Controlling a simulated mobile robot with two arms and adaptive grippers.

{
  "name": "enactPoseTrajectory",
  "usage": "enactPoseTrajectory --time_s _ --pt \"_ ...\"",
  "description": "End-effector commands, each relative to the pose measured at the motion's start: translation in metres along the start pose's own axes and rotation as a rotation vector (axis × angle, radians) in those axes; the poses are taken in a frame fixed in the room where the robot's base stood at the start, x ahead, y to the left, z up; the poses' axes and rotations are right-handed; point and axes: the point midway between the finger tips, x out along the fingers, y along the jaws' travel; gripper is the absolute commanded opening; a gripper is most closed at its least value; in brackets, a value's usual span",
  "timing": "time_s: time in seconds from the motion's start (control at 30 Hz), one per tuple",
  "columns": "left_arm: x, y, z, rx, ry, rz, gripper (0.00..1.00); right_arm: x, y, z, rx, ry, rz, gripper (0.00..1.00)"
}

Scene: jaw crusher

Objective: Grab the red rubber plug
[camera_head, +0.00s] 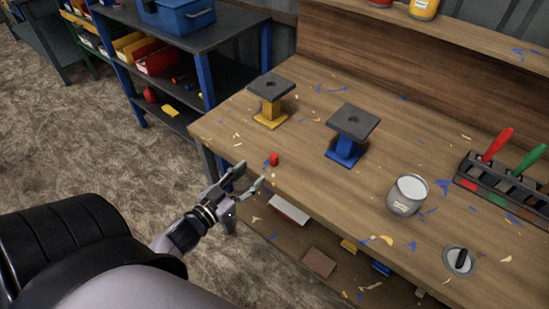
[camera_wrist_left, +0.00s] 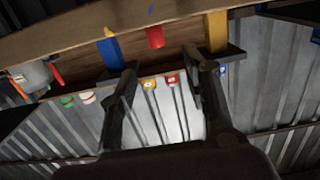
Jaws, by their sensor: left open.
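The red rubber plug (camera_head: 274,159) stands on the wooden workbench (camera_head: 310,185) near its front left edge. It also shows in the left wrist view (camera_wrist_left: 155,38), where the picture is upside down and the plug appears between the finger directions. My left gripper (camera_head: 251,175) is open and empty, just left of the plug, at the bench edge. Its two fingers frame the left wrist view (camera_wrist_left: 160,62), and the plug is apart from them. My right gripper is in neither view.
A yellow stand (camera_head: 270,115) and a blue stand (camera_head: 346,150) with dark square tops are behind the plug. A grey can (camera_head: 407,194) and a rack (camera_head: 500,188) with red and green handles are at right. Shavings litter the bench. A lower shelf (camera_head: 285,250) is below.

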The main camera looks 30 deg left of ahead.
Motion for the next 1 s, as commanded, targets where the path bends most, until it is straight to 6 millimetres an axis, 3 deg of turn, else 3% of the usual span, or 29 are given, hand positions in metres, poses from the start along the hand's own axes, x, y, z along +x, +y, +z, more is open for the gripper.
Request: enactPoseTrajectory --time_s 0.2,0.47,0.73,1.0 --pt "0.043 0.000 -0.001 0.002 0.001 0.000 0.44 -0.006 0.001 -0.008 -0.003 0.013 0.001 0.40" --pt "0.061 0.001 0.001 0.000 -0.001 -0.001 0.44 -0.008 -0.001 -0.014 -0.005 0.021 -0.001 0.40" --pt "0.100 0.006 0.003 0.000 0.000 -0.001 0.44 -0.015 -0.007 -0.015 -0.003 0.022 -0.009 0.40" --pt "0.108 0.006 0.004 0.000 -0.002 -0.001 0.44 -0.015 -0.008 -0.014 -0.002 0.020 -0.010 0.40"
